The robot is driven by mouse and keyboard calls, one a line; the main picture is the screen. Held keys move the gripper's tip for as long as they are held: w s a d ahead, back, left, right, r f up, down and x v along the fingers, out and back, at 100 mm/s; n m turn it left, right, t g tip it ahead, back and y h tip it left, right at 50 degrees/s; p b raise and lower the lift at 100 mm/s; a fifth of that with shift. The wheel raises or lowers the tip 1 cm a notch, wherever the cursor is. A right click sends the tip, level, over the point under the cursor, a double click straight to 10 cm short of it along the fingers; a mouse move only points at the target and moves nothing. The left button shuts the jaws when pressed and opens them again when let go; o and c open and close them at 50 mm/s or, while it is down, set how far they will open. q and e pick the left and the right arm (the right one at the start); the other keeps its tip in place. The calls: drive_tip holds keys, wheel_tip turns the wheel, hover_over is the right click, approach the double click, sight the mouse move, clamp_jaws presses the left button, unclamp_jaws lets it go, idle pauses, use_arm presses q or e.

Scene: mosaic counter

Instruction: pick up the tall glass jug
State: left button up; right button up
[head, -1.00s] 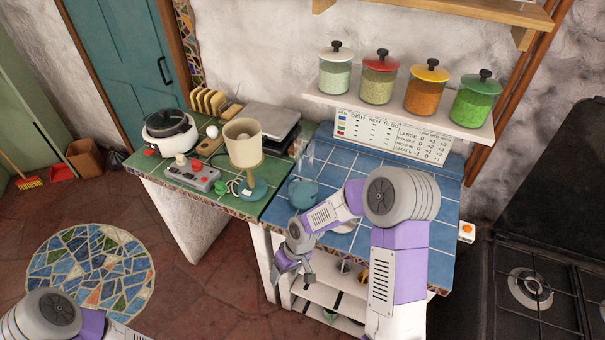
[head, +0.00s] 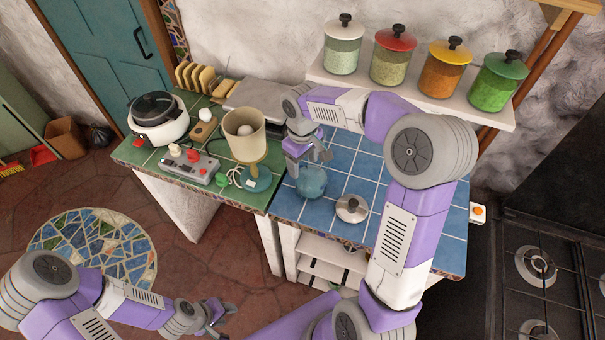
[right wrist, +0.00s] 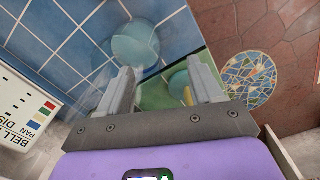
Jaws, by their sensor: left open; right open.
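My right gripper (head: 309,161) is open above the blue-tiled counter (head: 345,160), close to its seam with the green tiles. The clear glass jug is mostly hidden behind this gripper in the head view. In the right wrist view, a faint clear shape (right wrist: 153,72) shows between the open fingers (right wrist: 163,88); I cannot tell its outline or whether they touch it. My left gripper (head: 222,313) is open and empty over the floor.
A metal lid (head: 351,208) lies right of the vessel. A lamp (head: 245,140), a red-buttoned controller (head: 188,164) and a rice cooker (head: 158,120) crowd the green tiles. Lidded jars stand on the shelf (head: 410,92) above. A black stove (head: 540,270) is at right.

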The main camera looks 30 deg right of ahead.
sight(301, 173)
drive_tip(key=shift+s+f+b, duration=0.3)
drive_tip(key=shift+f+b, duration=0.2)
drive_tip(key=shift+f, duration=0.3)
drive_tip(key=f+b, duration=0.1)
drive_tip(key=w+f+b, duration=0.1)
drive_tip(key=shift+w+f, duration=0.3)
drive_tip(key=shift+f, duration=0.1)
drive_tip(key=f, duration=0.2)
drive_tip(key=f+b, duration=0.1)
drive_tip(key=f, duration=0.1)
drive_tip(key=s+f, duration=0.1)
drive_tip(key=f, duration=0.1)
drive_tip(key=shift+a+f, duration=0.15)
drive_tip(key=shift+f, duration=0.6)
clamp_jaws()
drive_tip(key=shift+r, duration=0.1)
